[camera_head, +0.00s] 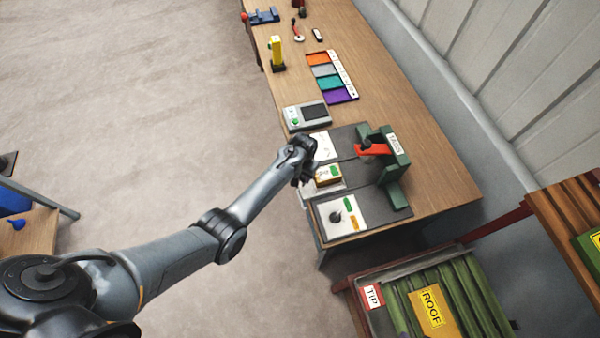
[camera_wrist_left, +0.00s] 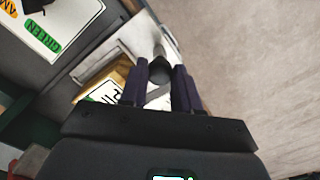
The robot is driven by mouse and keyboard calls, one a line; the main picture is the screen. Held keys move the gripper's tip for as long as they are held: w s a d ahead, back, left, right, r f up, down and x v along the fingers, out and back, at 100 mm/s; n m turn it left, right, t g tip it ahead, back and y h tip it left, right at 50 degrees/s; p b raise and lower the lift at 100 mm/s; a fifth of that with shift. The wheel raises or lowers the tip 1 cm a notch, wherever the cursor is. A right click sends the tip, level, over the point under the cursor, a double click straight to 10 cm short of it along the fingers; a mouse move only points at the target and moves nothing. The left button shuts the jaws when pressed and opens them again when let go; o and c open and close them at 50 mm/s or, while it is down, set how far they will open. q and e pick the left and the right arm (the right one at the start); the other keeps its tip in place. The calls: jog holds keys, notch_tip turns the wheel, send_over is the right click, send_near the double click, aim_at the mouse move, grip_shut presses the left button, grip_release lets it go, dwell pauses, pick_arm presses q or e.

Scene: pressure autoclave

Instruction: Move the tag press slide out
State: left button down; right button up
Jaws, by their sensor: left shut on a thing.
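The tag press (camera_head: 396,170) is a green frame with a red lever (camera_head: 371,149) on a dark grey base at the table's front edge. Its pale slide (camera_head: 318,187) lies between two white panels and carries a wooden block with a green label (camera_head: 327,175). In the left wrist view the slide (camera_wrist_left: 112,52) shows as a light plate beside the block (camera_wrist_left: 107,90). My left gripper (camera_head: 303,151) is at the slide's outer side. Its fingers (camera_wrist_left: 160,88) are shut on a small grey knob (camera_wrist_left: 159,70), partly hidden between them. My right gripper is not in view.
A white panel with a dark knob (camera_head: 340,215) is on the near side; another white panel (camera_head: 322,146) is on the far side. A grey device (camera_head: 306,116) and coloured trays (camera_head: 331,77) stand farther back. Open floor (camera_head: 200,120) lies left of the table.

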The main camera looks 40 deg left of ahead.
pick_arm(q)
jog(key=c, duration=1.1)
grip_release()
jog(key=shift+a, duration=0.1)
jog(key=shift+c, duration=0.2)
jog(key=o, duration=0.3)
jog(key=shift+s, duration=0.1)
jog(key=shift+o, duration=0.2)
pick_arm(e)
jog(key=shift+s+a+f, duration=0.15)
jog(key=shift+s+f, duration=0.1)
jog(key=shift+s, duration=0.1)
pick_arm(q)
jog(key=shift+r, duration=0.5)
notch_tip(320, 180, up, 10)
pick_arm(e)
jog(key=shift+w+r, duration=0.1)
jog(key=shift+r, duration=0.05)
pick_arm(q)
jog(key=shift+f, duration=0.2)
